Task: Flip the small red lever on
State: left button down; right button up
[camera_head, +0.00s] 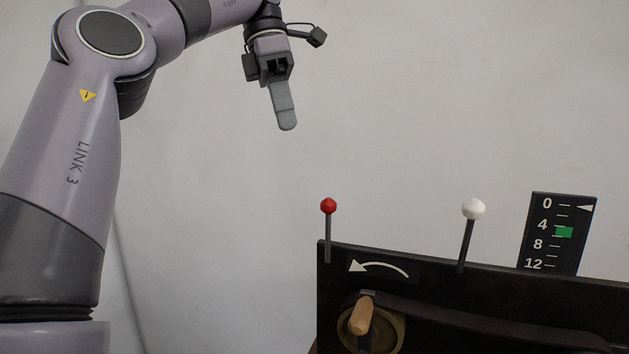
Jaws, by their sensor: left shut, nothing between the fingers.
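The small red lever (328,207) is a thin grey rod with a red ball tip. It stands almost upright at the left end of the black panel's top edge. My left gripper (286,126) is shut and empty, with its fingers pointing down. It is above and to the left of the red ball in the picture, clearly apart from it. My right gripper is out of view.
A white-tipped lever (473,209) leans slightly right on the same black panel (460,290). A dark scale (556,235) with a green mark near 4 to 8 stands behind it. A wooden crank handle (361,315) and a white arrow pointing left are on the panel's front.

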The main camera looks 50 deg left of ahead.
pick_arm(q)
jog(key=shift+f, duration=1.2)
send_near(328, 232)
notch_tip(328, 232, down, 2)
jog(key=w+a, duration=0.1)
jog(key=a, duration=0.1)
jog(key=shift+d+f, duration=0.35)
jog(key=shift+d, duration=0.45)
